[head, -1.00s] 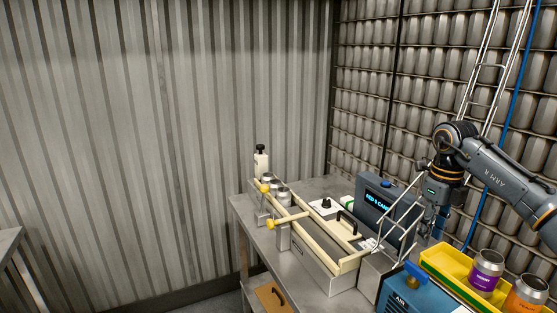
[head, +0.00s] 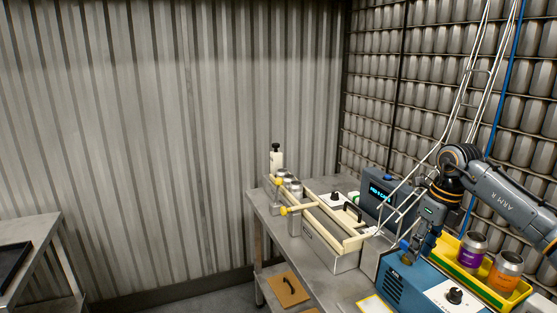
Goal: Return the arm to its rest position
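My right arm (head: 505,195), dark grey and marked ARM R, comes in from the right edge. Its wrist bends down, and the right gripper (head: 409,252) points down at the top of the blue machine (head: 402,285). The fingers are small and dark there, so I cannot tell whether they are open or shut, or whether they touch the machine. No held object shows. My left arm and gripper are not in view.
A yellow tray (head: 463,262) with a purple-labelled can (head: 471,252) and an orange-labelled can (head: 504,272) stands beside the blue machine. A cream conveyor (head: 331,244) and a dark display box (head: 378,190) stand on the metal table (head: 318,285). Another table (head: 42,232) is at left.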

